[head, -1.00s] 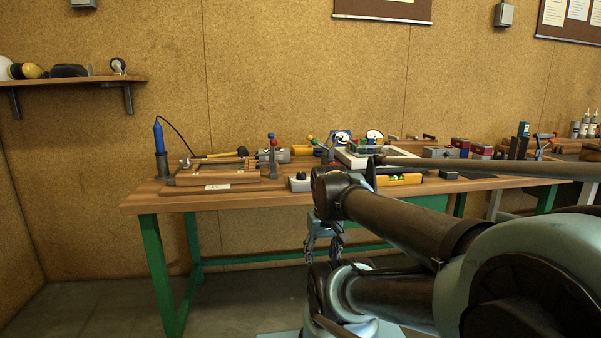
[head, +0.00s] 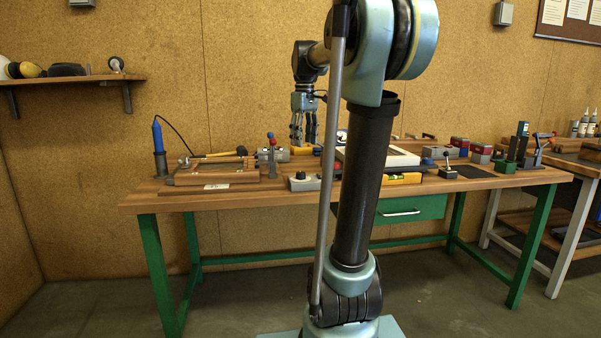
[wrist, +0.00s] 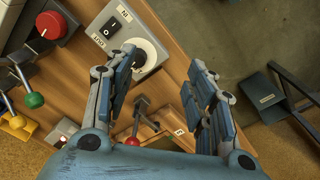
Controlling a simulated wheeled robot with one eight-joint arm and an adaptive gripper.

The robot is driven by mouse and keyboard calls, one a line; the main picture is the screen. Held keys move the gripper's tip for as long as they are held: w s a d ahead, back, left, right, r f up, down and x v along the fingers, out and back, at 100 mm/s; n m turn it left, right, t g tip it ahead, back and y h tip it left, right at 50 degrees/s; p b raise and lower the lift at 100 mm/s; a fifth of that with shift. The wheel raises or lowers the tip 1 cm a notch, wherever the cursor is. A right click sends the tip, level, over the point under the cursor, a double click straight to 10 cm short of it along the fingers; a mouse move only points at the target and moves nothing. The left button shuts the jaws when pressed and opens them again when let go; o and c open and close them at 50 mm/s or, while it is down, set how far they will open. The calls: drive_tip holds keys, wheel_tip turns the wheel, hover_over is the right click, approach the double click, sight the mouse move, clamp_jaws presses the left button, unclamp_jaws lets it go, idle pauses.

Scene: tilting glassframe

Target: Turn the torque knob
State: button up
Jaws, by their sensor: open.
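A grey box with a rocker switch and a round white dial (wrist: 153,49) shows at the top middle of the wrist view. The dark knob (wrist: 138,58) at its centre is partly covered by a finger. In the head view a grey box (head: 312,184) with a dark knob (head: 300,175) stands near the bench's front edge; it looks like the same box. My gripper (head: 303,142) hangs above the bench, fingers down, over or behind this box. In the wrist view my gripper (wrist: 163,62) is open and empty, one finger overlapping the dial; I cannot tell whether they touch.
A red button (wrist: 52,25) and levers with green (wrist: 33,100) and red (wrist: 132,141) balls are close by. A wooden fixture (head: 215,177) lies to the left on the bench. My own arm hides part of the bench middle. The floor in front is clear.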

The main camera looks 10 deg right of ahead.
wheel_tip(320, 180, up, 4)
drive_tip(key=n, duration=0.2)
hover_over(301, 175)
drive_tip(key=w, duration=0.2)
wheel_tip(301, 175, down, 18)
drive_tip(key=shift+s+d+r, duration=0.1)
drive_tip(key=shift+r, duration=0.05)
drive_tip(key=shift+c, duration=0.6)
drive_tip(key=c, duration=0.9)
